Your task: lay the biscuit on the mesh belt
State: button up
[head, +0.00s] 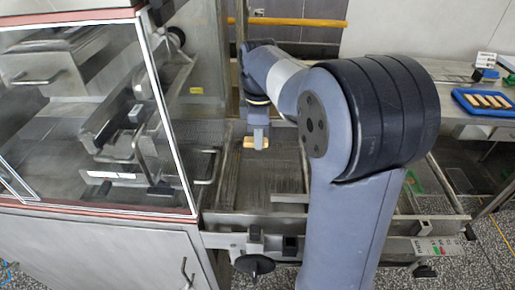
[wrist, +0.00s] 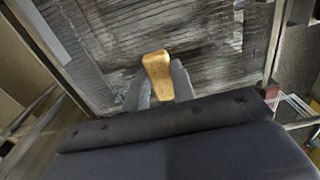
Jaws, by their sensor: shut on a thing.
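The biscuit (wrist: 157,72) is a golden-brown finger shape held between the fingertips of my gripper (wrist: 158,88) in the wrist view. In the head view the biscuit (head: 250,142) shows at the end of my gripper (head: 257,140), over the mesh belt. My gripper is shut on it. The mesh belt (wrist: 105,35) is a dark grey wire surface that fills the area behind the biscuit in the wrist view. It also shows in the head view (head: 262,180). I cannot tell how large the gap between biscuit and belt is.
A glass-sided machine housing (head: 95,110) stands at the left of the belt. A blue tray (head: 460,96) with several biscuits sits on a steel table (head: 445,72) at the right. Metal rails edge the belt, and a black knob (head: 255,264) sits at the front.

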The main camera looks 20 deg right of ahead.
aim_at(259, 158)
jog(key=shift+f, duration=2.35)
jog(key=shift+f, duration=0.15)
jog(key=o, duration=0.8)
jog(key=shift+c, duration=0.2)
notch_tip(259, 158, up, 12)
jog(key=shift+r+p, duration=0.2)
jog(key=shift+p, duration=0.2)
